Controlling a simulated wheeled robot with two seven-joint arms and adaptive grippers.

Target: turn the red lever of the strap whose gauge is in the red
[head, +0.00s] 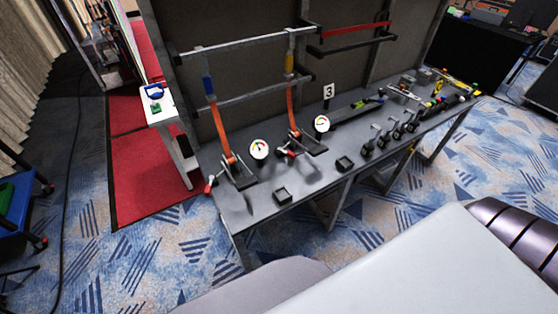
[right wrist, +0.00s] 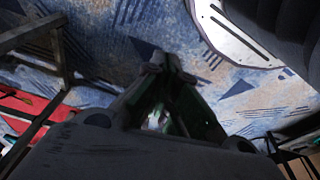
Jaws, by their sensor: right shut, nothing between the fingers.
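Two orange straps come down from the rails to the grey bench: the left strap (head: 220,130) and the right strap (head: 291,108). A round white gauge stands beside each, the left gauge (head: 258,149) and the right gauge (head: 322,123). Both dials have coloured sectors, but the needles are too small to read surely. The left strap's red lever (head: 210,185) sticks out at the bench's left end. The right strap's red lever (head: 285,152) is at its foot. My right gripper (right wrist: 166,64) is shut and empty above the carpet, away from the straps. My left gripper is not in view.
The bench (head: 235,209) also bears a row of dark levers (head: 390,130), small dark blocks and a sign with a 3 (head: 328,91). A white stand (head: 174,137) adjoins its left end. Patterned carpet (head: 150,240) lies open in front at left.

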